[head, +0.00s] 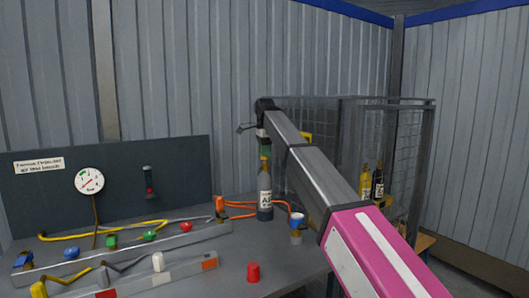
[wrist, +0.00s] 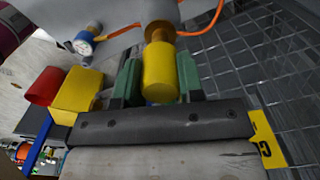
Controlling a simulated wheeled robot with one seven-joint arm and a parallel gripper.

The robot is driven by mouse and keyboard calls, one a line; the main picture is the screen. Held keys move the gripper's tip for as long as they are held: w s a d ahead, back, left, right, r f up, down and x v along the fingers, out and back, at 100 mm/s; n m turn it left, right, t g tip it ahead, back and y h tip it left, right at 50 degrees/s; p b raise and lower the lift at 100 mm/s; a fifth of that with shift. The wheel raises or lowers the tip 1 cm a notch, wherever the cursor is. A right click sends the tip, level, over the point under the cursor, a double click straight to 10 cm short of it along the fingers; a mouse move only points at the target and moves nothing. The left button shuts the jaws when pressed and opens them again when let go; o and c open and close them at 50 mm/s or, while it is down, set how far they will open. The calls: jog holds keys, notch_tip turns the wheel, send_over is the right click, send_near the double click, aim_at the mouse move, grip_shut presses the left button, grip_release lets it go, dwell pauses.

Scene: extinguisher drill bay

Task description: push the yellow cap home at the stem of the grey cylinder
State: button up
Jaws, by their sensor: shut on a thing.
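My gripper (wrist: 158,68) is shut on the yellow cap (wrist: 159,76), with a green finger on each side. The cap is in line with the stem and appears to meet it; the contact itself is hidden. In the head view my gripper (head: 264,147) is directly above the cylinder.
An orange hose (head: 240,204) curls behind the cylinder. A blue-and-white topped fitting (head: 297,220) stands to its right and a red cap (head: 253,272) in front. Rails with coloured knobs (head: 150,235) fill the left bench. A mesh cage (head: 400,150) stands behind, right.

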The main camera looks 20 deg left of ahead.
aim_at(264, 159)
jog(key=shift+f, duration=1.95)
dwell(0.8)
jog(key=o, duration=1)
notch_tip(264, 159, up, 10)
jog(key=shift+w+f, duration=0.1)
jog(key=shift+r, duration=0.45)
